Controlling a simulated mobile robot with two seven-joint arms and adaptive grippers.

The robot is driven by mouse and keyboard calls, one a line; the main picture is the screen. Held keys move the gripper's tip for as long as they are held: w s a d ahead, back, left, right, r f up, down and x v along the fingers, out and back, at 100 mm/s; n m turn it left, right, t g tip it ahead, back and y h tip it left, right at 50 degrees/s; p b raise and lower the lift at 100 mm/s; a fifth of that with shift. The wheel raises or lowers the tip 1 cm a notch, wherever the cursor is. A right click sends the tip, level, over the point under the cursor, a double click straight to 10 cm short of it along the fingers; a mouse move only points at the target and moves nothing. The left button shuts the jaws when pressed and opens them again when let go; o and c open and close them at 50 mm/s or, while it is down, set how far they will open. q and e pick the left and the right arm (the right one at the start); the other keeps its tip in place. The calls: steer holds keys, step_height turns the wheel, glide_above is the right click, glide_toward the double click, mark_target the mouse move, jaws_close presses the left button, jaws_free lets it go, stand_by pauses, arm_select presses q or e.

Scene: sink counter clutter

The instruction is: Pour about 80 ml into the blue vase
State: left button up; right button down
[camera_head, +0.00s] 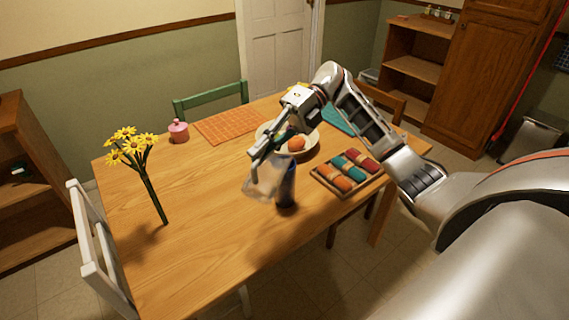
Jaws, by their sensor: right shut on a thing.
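The dark blue vase (287,187) stands upright on the wooden table, near its front middle. My right gripper (257,153) reaches in from the right and is shut on a clear, see-through container (261,181). The container looks tilted and sits just left of the vase, overlapping its upper left side in the picture. Its rim and the vase mouth are hard to make out, so I cannot tell whether they touch. I cannot see any liquid or a stream clearly. My left gripper is not in view.
On the table (205,230) are yellow flowers (130,145) on green stems, a pink lidded pot (178,131), an orange mat (232,124), a bowl with orange fruit (297,143), and a tray of colored rolls (347,172). The front left tabletop is clear.

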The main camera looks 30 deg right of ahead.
mark_target(256, 174)
steer(key=shift+w+d+r+y+b, duration=0.5)
steer(key=shift+d+b, duration=0.2)
steer(key=shift+d, duration=0.05)
stand_by(1.7)
steer(key=shift+s+a+f+h+p, duration=0.25)
steer(key=shift+s+a+h+p, duration=0.3)
steer(key=shift+a+p, duration=0.4)
steer(key=shift+s+a+f+n+t+h, duration=0.2)
steer(key=shift+s+a+f+h, duration=0.1)
steer(key=shift+f+h, duration=0.15)
steer(key=shift+s+a+f+n+t+h, duration=0.1)
steer(key=shift+s+a+f+t+h, duration=0.15)
steer(key=shift+f, duration=0.3)
steer(key=shift+a+f+h, duration=0.1)
steer(key=shift+f+h, duration=0.15)
steer(key=shift+f, duration=0.15)
steer(key=shift+s+a+f+t+h, duration=0.15)
steer(key=shift+a+f+h, duration=0.1)
steer(key=shift+f, duration=0.15)
steer(key=shift+s+a+f+t+h, duration=0.1)
steer(key=shift+s+a+f+h, duration=0.05)
steer(key=shift+f+h, duration=0.15)
steer(key=shift+a+f, duration=0.1)
steer(key=shift+f, duration=0.15)
